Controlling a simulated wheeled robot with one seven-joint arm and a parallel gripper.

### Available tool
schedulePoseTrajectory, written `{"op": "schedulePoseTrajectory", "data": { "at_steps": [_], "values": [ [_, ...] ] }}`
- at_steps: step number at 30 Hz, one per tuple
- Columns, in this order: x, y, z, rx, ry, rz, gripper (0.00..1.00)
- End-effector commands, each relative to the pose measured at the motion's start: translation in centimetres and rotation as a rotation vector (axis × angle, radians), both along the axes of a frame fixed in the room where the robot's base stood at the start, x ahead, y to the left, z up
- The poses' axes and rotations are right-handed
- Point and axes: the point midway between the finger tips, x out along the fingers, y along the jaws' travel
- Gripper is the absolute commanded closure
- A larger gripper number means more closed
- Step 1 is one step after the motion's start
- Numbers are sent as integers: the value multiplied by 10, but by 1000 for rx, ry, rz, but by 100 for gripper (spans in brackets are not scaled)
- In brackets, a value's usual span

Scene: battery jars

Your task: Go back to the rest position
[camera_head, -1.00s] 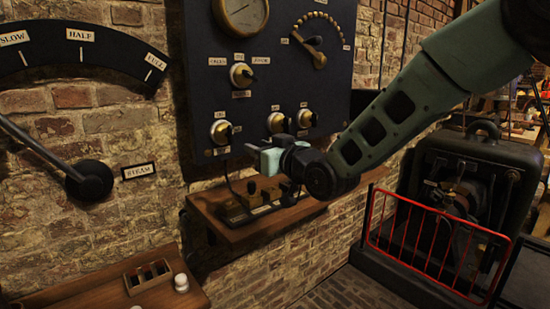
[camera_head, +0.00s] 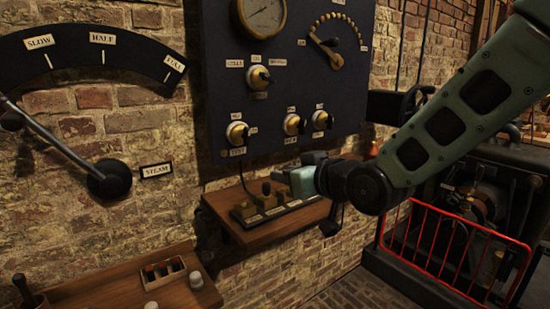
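My gripper (camera_head: 297,178) is at the centre of the head view, at the end of my green arm. It is in front of the dark control panel (camera_head: 222,85) and just above the right part of the small wooden shelf (camera_head: 240,238). Its pale fingertips point left. I see no object between them, but they are small and seen from the side, so their gap does not show. A row of brass-and-wood keys (camera_head: 258,203) on the shelf is just left of the fingertips, apart from them as far as I can tell.
A lever (camera_head: 110,180) with a SLOW-HALF-FULL scale (camera_head: 80,50) is on the brick wall at left. A wooden ledge (camera_head: 105,288) at lower left holds a small rack (camera_head: 163,273) and white-topped jars (camera_head: 195,280). A red railing (camera_head: 440,255) fronts a dark machine at right.

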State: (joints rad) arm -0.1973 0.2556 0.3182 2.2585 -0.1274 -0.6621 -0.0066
Motion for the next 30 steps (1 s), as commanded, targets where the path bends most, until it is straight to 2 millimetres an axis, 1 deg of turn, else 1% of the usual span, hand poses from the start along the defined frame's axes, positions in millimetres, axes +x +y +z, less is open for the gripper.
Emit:
{"op": "schedulePoseTrajectory", "data": {
  "at_steps": [1,2,3,5,6,8,9,11,12,15,18,21,22,24,30],
  "values": [
    [-21,2,5,-55,81,11,70],
    [-34,1,0,-91,138,15,70],
    [-53,0,-6,-140,212,21,70],
    [-82,-6,-14,-215,324,29,70],
    [-103,-10,-19,-266,398,35,70],
    [-136,-20,-24,-341,507,42,70],
    [-159,-28,-27,-392,580,47,70],
    [-193,-41,-29,-465,683,54,70],
    [-214,-50,-29,-511,748,58,70],
    [-260,-70,-27,-611,882,66,70],
    [-291,-86,-25,-679,977,71,70],
    [-308,-95,-23,-718,1029,73,70],
    [-311,-97,-23,-724,1038,73,70],
    [-314,-98,-24,-730,1047,73,70],
    [-313,-98,-25,-731,1047,73,70]
  ]
}}
